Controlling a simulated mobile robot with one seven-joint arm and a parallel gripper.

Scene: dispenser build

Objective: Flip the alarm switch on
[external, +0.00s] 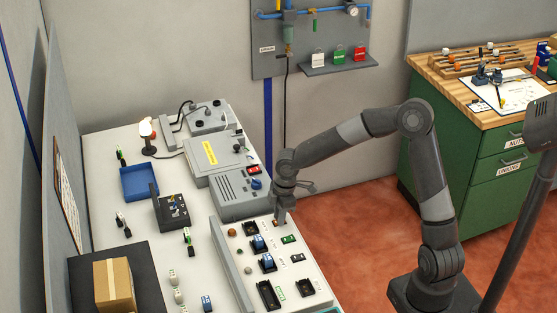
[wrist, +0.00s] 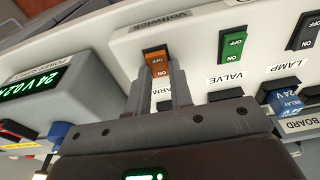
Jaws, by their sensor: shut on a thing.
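The alarm switch (wrist: 157,62) is an orange rocker marked OFF and ON on the light switch panel (wrist: 125,46). Its label below is partly hidden by my fingers, with "ARM" showing. My gripper (wrist: 159,78) is shut on the alarm switch, with one finger at each side of its lower part. Which way the rocker is tilted is not clear.
A green valve switch (wrist: 232,46) and a black lamp switch (wrist: 304,32) sit to the right. A power supply with a lit green display (wrist: 36,86) stands at left. Blue relays (external: 268,262) and black sockets (external: 268,294) fill the nearer panel.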

